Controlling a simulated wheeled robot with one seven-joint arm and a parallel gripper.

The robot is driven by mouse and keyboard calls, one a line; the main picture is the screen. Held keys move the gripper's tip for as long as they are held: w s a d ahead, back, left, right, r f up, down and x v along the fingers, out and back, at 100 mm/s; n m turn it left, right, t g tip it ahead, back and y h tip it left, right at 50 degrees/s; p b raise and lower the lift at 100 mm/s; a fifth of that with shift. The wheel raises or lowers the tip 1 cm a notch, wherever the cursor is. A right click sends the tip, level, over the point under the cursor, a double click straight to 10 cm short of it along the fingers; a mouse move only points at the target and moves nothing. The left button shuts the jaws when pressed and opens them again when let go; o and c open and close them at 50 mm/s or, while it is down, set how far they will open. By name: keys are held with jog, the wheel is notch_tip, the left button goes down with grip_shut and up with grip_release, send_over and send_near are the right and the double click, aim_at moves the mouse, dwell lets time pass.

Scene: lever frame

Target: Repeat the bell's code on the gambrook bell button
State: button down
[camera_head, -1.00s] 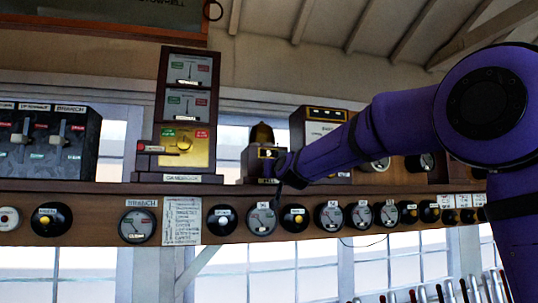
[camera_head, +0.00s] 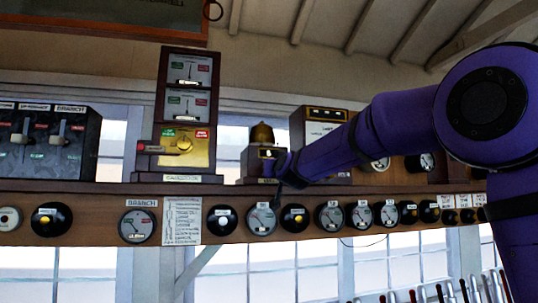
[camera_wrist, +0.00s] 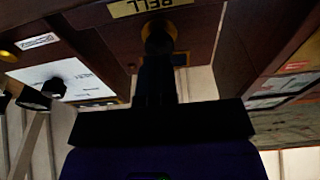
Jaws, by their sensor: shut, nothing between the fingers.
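The bell unit (camera_head: 256,168) is a small wooden box with a brass dome (camera_head: 262,133) on top, standing on the shelf. My gripper (camera_head: 279,176) is shut and empty at the box's front right, covering part of it. In the wrist view a brass-coloured round button (camera_wrist: 160,30) sits below an upside-down BELL label (camera_wrist: 150,6). My dark fingers (camera_wrist: 157,68) point straight at this button and overlap its lower part. I cannot tell whether they touch it.
A tall wooden instrument (camera_head: 188,110) with dials and a red-handled brass panel stands left of the bell. Another wooden case (camera_head: 325,128) stands close on the right. Round dials and black knobs line the shelf front (camera_head: 100,205) below. Lever tops show at bottom right.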

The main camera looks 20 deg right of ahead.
jog(key=shift+w, duration=0.15)
dwell(1.3)
jog(key=shift+w, duration=0.1)
jog(key=shift+w, duration=0.55)
jog(key=shift+s, duration=0.75)
jog(key=shift+w, duration=0.15)
